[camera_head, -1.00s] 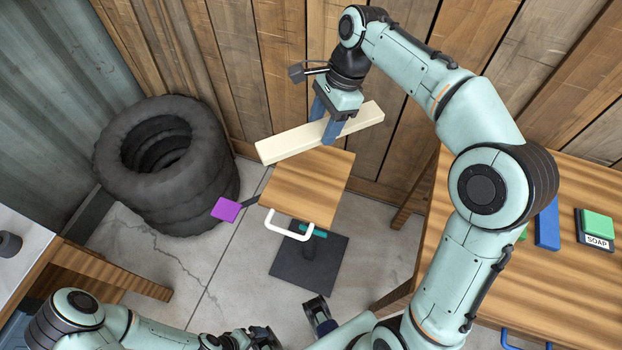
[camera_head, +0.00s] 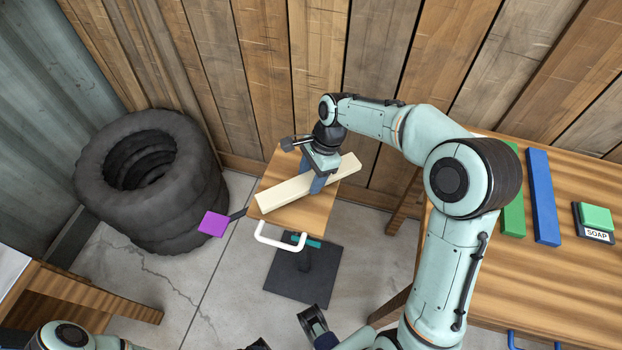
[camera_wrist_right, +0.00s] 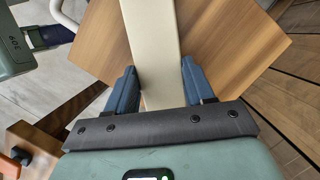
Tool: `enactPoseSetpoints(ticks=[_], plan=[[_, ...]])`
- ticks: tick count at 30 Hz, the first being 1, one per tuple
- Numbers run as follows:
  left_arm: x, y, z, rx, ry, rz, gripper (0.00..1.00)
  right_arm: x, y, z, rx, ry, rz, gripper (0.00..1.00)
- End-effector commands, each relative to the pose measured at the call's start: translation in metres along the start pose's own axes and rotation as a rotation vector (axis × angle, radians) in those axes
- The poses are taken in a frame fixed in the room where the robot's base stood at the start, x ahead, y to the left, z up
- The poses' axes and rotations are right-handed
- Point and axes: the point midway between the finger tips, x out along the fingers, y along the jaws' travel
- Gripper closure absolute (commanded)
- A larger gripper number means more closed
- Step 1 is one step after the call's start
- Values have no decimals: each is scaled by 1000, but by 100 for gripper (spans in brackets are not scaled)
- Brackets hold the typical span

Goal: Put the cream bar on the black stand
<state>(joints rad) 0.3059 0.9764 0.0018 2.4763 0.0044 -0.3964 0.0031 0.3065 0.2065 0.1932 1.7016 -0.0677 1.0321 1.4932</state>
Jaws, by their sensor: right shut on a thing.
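The cream bar (camera_head: 285,193) is a long pale block, lying slantwise over the stand's square wooden top (camera_head: 318,205). My right gripper (camera_head: 317,183) is shut around the bar, right of its middle. In the right wrist view the bar (camera_wrist_right: 152,40) runs between the two blue fingers (camera_wrist_right: 165,88), with the wooden top (camera_wrist_right: 222,50) beneath. I cannot tell whether the bar touches the top. The black stand (camera_head: 290,285) shows its dark square base on the floor; its post is mostly hidden under the top. My left arm is cut off at the bottom edge, its jaws unclear.
A white handle (camera_head: 278,240) and a purple plate (camera_head: 212,223) stick out from the wooden top. Stacked tyres (camera_head: 150,190) stand left. The right table (camera_head: 540,285) holds a green bar (camera_head: 511,205), a blue bar (camera_head: 543,200) and a soap block (camera_head: 597,219). A plank wall is close behind.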

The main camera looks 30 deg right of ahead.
Motion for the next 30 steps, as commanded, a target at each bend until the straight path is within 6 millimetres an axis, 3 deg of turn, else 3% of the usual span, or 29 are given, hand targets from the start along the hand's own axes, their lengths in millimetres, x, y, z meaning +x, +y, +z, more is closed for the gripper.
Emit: enactPoseSetpoints(ticks=[3, 15, 16, 18, 30], plan=[[2, 0, -1, 1, 4, 1, 0, 14, 0, -4, 1, -1, 0, 86], [2, 0, -2, 1, 5, 1, 0, 18, 0, -5, 0, 0, -1, 86], [2, 0, -2, 1, 6, 1, 0, 18, 0, -5, 0, 0, -1, 41], [2, 0, -2, 1, 5, 1, 0, 17, 0, -5, 0, 0, -1, 22], [0, 0, -1, 1, 3, 1, 0, 8, -1, -4, 0, 1, -3, 22]])
